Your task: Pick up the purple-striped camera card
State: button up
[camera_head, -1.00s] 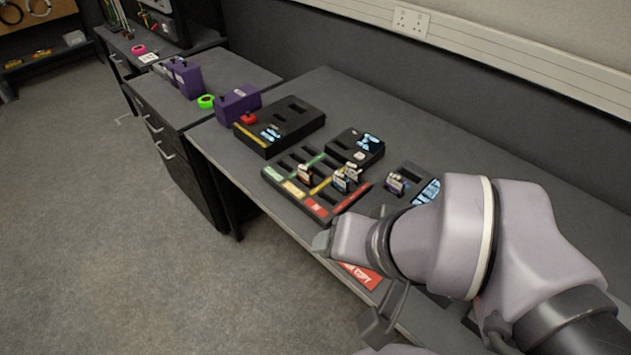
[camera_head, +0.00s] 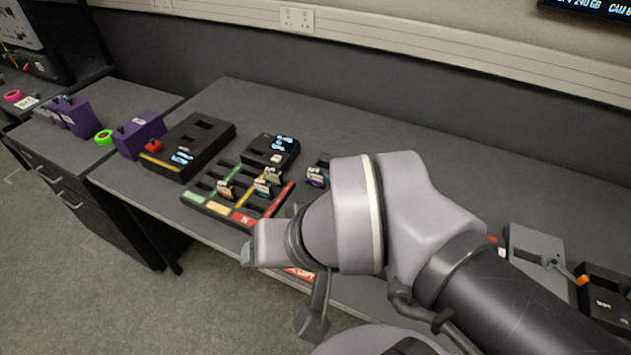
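Several small camera cards stand upright in the dark slotted tray (camera_head: 204,206) with green, yellow and red labels. One card (camera_head: 225,189) has an orange stripe and another (camera_head: 262,187) looks blue. A card with a purplish stripe (camera_head: 316,177) stands in a black card reader, right of the tray and partly behind my arm. The stripes are too small to be sure of. My gripper (camera_head: 280,290) is at the bench's front edge, nearer than the tray and apart from the cards. Its fingertips are largely hidden, and I see nothing held.
A black reader (camera_head: 272,149) with a lit display sits behind the tray. A larger black unit (camera_head: 190,145) stands left of it, beside a purple box (camera_head: 138,133). A grey device (camera_head: 537,255) is at the right. The bench behind is clear.

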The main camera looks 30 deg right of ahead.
aim_at(316, 179)
jog(key=i+j+z, duration=0.5)
jog(key=z, duration=0.25)
jog(key=i+j+z, duration=0.15)
jog(key=j+z, duration=0.2)
jog(key=i+j+z, duration=0.1)
jog(key=j+z, duration=0.3)
